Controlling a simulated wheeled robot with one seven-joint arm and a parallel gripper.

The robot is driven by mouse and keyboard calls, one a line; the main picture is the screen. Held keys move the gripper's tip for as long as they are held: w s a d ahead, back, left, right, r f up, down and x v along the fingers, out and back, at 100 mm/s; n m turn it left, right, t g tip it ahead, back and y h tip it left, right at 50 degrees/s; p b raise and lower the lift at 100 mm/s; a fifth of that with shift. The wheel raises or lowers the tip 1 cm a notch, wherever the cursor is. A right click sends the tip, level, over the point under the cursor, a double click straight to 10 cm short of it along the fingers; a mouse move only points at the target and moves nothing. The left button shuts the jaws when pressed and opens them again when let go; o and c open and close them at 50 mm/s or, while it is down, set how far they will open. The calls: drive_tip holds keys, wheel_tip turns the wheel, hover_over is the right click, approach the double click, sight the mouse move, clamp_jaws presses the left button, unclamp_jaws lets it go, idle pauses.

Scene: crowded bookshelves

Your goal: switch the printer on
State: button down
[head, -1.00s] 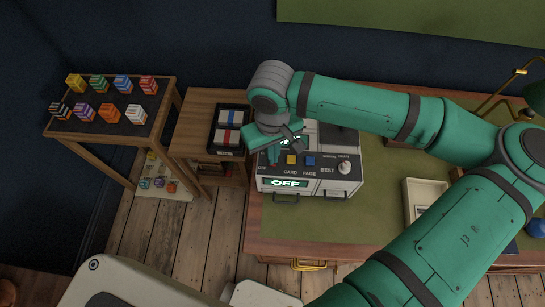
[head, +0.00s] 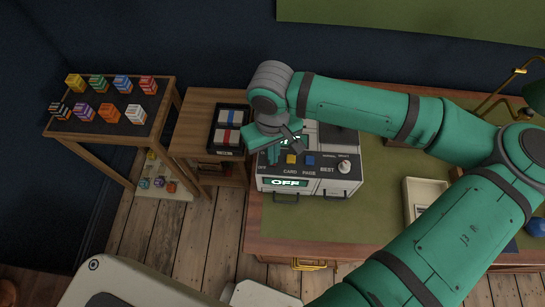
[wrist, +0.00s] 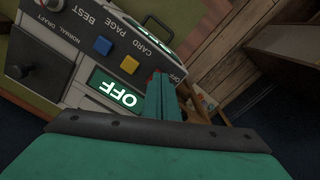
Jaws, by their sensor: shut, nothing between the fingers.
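The printer (head: 330,184) stands at the left end of the desk, with a pale body and a dark sloped control panel. Its front display (head: 286,183) reads OFF, and the display (wrist: 113,88) also reads OFF in the wrist view. The panel has a yellow button (head: 291,160) marked CARD, a blue button (head: 310,161) marked PAGE and a knob (head: 344,167). My gripper (head: 273,160) is shut and empty, over the panel's left end beside the OFF label. In the wrist view a small red part (wrist: 154,74) shows at my fingertips; contact is unclear.
A black tray (head: 243,151) with packs sits on a wooden side table left of the printer. A stand (head: 92,132) with several coloured boxes is further left. A pale tray (head: 410,207) lies on the desk to the right, near my arm.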

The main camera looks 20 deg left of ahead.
drive_tip(key=shift+w+f, duration=0.15)
drive_tip(key=shift+f, duration=0.55)
idle(0.4)
drive_tip(key=shift+r, duration=3.55)
